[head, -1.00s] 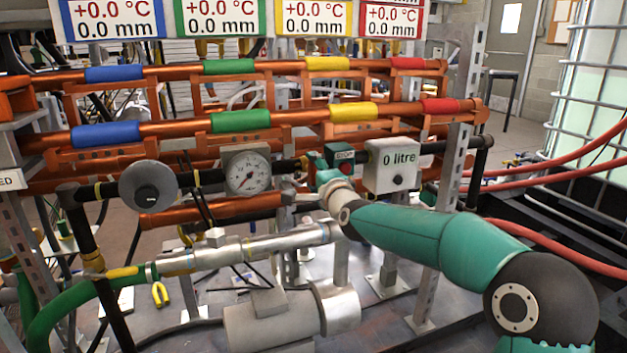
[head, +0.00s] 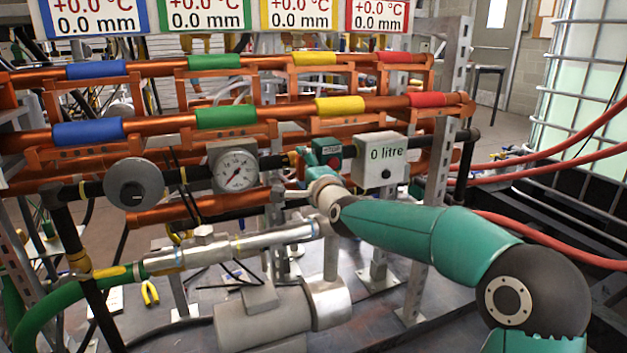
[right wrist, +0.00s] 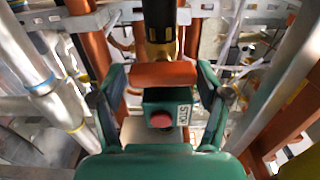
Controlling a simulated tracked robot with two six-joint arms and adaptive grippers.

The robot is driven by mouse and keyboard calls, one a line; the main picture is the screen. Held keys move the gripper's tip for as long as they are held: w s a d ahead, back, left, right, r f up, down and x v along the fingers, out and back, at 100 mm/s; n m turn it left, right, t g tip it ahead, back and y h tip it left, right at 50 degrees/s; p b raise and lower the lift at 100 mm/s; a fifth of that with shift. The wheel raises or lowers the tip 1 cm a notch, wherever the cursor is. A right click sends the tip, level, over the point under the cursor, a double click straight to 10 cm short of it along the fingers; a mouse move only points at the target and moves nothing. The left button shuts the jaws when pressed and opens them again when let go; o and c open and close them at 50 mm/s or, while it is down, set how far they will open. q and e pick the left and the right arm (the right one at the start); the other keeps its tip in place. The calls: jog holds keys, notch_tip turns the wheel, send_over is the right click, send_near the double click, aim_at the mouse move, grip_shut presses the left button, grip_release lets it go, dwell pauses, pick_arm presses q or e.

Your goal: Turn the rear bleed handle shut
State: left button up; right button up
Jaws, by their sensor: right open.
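An orange bar (right wrist: 163,75), which looks like the bleed handle, lies crosswise between the fingers of my right gripper (right wrist: 160,82) in the right wrist view. It sits below a brass fitting (right wrist: 161,48) on a black pipe. The fingers stand apart on either side of the bar; I cannot tell whether either touches it. In the head view my right gripper (head: 303,172) is at the black pipe, just left of the STOP box, and partly hides the fitting there. The handle cannot be made out clearly in that view. My left gripper is out of view.
The green STOP box (right wrist: 165,110) with its red button is close beyond the right gripper. A white "0 litre" box (head: 380,160) and a round gauge (head: 236,170) flank it. Silver pipes (head: 240,248) run below, orange pipes (head: 150,128) above, and a metal post (head: 440,160) stands to the right.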

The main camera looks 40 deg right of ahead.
jog(key=v, duration=1.1)
jog(key=shift+s, duration=0.15)
jog(key=shift+f, duration=0.15)
